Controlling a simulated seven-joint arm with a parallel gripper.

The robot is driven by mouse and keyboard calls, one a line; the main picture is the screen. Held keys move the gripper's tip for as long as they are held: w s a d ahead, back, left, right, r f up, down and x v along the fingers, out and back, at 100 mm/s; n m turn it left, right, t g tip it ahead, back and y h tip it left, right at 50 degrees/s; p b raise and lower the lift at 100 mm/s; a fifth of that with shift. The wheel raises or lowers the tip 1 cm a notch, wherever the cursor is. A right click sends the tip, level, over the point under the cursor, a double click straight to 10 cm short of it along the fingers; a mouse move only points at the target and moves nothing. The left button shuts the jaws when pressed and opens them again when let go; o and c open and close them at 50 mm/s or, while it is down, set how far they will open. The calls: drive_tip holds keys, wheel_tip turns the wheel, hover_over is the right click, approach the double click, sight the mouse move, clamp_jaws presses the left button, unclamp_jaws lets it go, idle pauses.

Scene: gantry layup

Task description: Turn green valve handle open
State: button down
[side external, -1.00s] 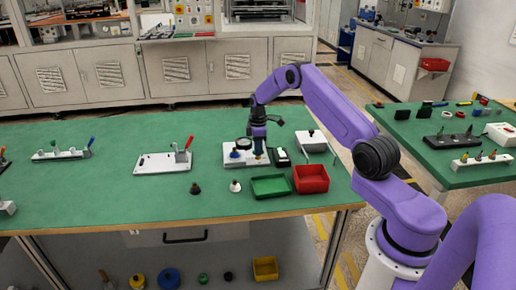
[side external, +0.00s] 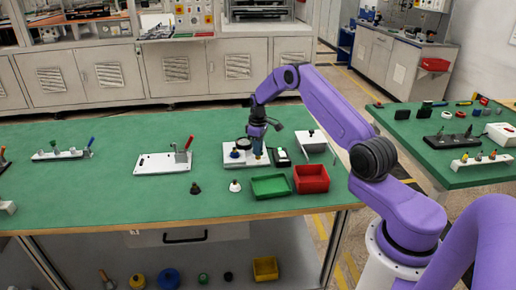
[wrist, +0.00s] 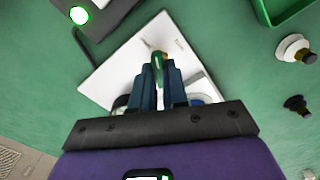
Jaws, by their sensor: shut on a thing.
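The green valve handle (wrist: 157,64) shows in the wrist view as a narrow green piece between my fingertips. My gripper (wrist: 159,75) is shut on it, with a dark blue finger on each side. The white plate (wrist: 112,74) that carries the valve lies beneath the fingers. In the side external view, my gripper (side external: 257,155) reaches down over the right part of this white plate (side external: 231,164). The handle is hidden or too small to tell there. A blue knob (side external: 235,154) stands on the left of the plate. Most of the valve body is hidden by my fingers.
A black box with a lit green button (wrist: 79,15) stands close beside the plate. A green tray (side external: 270,187) and a red bin (side external: 311,179) are in front. Another white plate with a red-handled clamp (side external: 165,162) is farther left.

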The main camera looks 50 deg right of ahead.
drive_tip(key=m, duration=1.2)
drive_tip(key=shift+m, duration=0.3)
idle(0.4)
drive_tip(key=c, duration=1.1)
unclamp_jaws()
drive_tip(key=shift+c, duration=0.2)
wheel_tip(320, 180, up, 17)
drive_tip(key=shift+r, duration=0.2)
